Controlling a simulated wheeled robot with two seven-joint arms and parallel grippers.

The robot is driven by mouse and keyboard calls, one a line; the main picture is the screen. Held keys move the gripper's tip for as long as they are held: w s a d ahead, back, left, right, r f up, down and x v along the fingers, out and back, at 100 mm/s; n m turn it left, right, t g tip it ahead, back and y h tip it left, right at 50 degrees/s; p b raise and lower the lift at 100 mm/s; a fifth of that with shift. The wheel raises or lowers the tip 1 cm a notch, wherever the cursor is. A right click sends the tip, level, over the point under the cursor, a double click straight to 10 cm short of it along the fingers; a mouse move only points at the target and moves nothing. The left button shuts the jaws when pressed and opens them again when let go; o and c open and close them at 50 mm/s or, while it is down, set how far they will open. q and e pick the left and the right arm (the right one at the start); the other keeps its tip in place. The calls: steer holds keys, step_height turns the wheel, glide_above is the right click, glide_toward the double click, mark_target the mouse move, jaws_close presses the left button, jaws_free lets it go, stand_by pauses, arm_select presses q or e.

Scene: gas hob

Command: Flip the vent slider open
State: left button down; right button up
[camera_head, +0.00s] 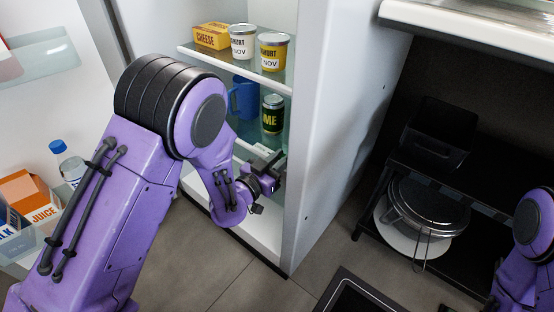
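My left gripper (272,182) is low in the open fridge, at the inner side of its right wall. Its dark fingers are small and partly hidden by my wrist, so I cannot tell whether they are open or shut. A small pale piece (263,150) sits at the front of the lower glass shelf (246,147), just above the gripper. I cannot tell whether it is the vent slider, or how any slider is set. I see no contact between gripper and shelf. My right arm enters at the lower right; its gripper does not show clearly.
The upper shelf holds a cheese box (211,36) and two yogurt jars (273,52). A blue mug (243,97) and dark jar (272,114) stand below. The door at left holds a bottle (68,163) and cartons (28,195). A dark rack holds a pot (430,205).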

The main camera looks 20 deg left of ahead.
arm_select(q)
steer(key=a, duration=0.1)
steer(key=w+a, duration=0.1)
steer(key=a, duration=0.3)
steer(key=shift+w+p, duration=0.35)
steer(key=shift+w, duration=0.05)
arm_select(e)
steer(key=shift+s+a+r+g, duration=0.3)
steer(key=shift+s+a+r, duration=0.05)
steer(key=shift+s+r, duration=0.15)
arm_select(q)
steer(key=shift+a, duration=0.1)
steer(key=c, duration=1)
jaws_free()
steer(key=shift+s, duration=0.1)
arm_select(e)
steer(key=shift+r, duration=0.1)
arm_select(q)
steer(key=p+v, duration=0.2)
steer(key=v, duration=0.8)
steer(key=shift+s, duration=0.15)
arm_select(e)
steer(key=shift+w+a+r+m+t, duration=0.6)
steer(key=shift+w, duration=0.05)
